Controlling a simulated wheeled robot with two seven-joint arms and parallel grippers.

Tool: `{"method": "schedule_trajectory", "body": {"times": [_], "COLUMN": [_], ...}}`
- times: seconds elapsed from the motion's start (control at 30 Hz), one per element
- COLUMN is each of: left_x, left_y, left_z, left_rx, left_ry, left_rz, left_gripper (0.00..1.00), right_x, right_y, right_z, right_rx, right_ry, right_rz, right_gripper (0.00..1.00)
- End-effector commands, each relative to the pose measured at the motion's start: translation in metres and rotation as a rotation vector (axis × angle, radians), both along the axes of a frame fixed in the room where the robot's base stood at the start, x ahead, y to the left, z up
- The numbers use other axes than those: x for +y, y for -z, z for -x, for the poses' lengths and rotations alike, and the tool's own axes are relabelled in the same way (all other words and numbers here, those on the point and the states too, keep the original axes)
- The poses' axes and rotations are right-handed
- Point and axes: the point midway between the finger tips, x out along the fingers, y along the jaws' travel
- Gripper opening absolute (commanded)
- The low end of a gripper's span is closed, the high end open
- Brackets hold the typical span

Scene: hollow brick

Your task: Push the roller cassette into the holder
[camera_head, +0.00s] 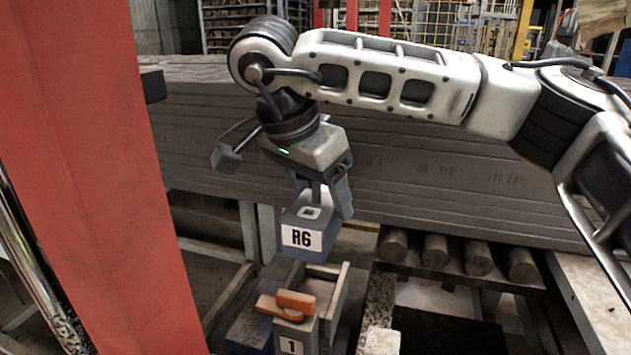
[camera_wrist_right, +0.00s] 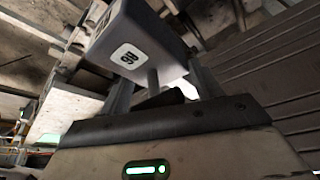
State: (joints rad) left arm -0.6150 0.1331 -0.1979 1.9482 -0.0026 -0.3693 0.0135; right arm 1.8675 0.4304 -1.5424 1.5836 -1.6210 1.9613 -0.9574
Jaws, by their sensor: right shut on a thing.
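The roller cassette (camera_head: 307,228) is a blue-grey block with a white label reading R6. My right gripper (camera_head: 322,196) is shut on the post on top of it and holds it in the air. The cassette also shows in the right wrist view (camera_wrist_right: 135,38), beyond the fingers of my right gripper (camera_wrist_right: 155,85). The holder (camera_head: 335,308) is a grey open frame with a plate marked 1 and an orange latch handle (camera_head: 287,304) at its front. In the head view the cassette is above the back of the holder. My left gripper is not in view.
A red column (camera_head: 110,180) fills the left side. A long stack of grey boards (camera_head: 430,170) lies behind the holder. Several dark rollers (camera_head: 435,252) sit right of the holder. A blue block (camera_head: 250,328) is just left of it.

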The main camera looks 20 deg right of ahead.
Motion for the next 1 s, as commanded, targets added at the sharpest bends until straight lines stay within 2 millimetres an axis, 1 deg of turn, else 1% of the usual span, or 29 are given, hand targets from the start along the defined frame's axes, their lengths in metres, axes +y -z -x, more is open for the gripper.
{"method": "schedule_trajectory", "body": {"times": [0.07, 0.2, 0.3, 0.57, 0.6, 0.83, 0.87, 1.0], "left_x": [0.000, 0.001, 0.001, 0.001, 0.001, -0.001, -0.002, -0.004], "left_y": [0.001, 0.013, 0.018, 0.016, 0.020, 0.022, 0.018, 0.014], "left_z": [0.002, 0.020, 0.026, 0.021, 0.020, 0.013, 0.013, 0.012], "left_rx": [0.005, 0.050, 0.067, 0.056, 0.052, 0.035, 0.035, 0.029], "left_ry": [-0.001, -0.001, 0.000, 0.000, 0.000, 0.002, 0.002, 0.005], "left_rz": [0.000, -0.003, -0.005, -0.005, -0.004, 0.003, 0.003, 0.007], "left_gripper": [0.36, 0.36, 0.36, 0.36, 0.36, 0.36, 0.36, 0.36], "right_x": [0.001, 0.002, 0.001, 0.001, 0.001, 0.001, 0.001, 0.001], "right_y": [-0.001, 0.002, 0.007, 0.028, 0.035, 0.058, 0.053, 0.053], "right_z": [0.000, 0.000, 0.000, 0.000, 0.000, 0.000, 0.000, 0.000], "right_rx": [-0.003, -0.002, -0.003, 0.000, -0.001, -0.002, -0.003, -0.003], "right_ry": [-0.002, -0.004, -0.002, -0.001, -0.002, 0.001, 0.000, 0.000], "right_rz": [0.000, 0.000, 0.000, -0.001, -0.002, 0.000, -0.001, -0.001], "right_gripper": [0.28, 0.28, 0.28, 0.28, 0.28, 0.28, 0.28, 0.28]}}
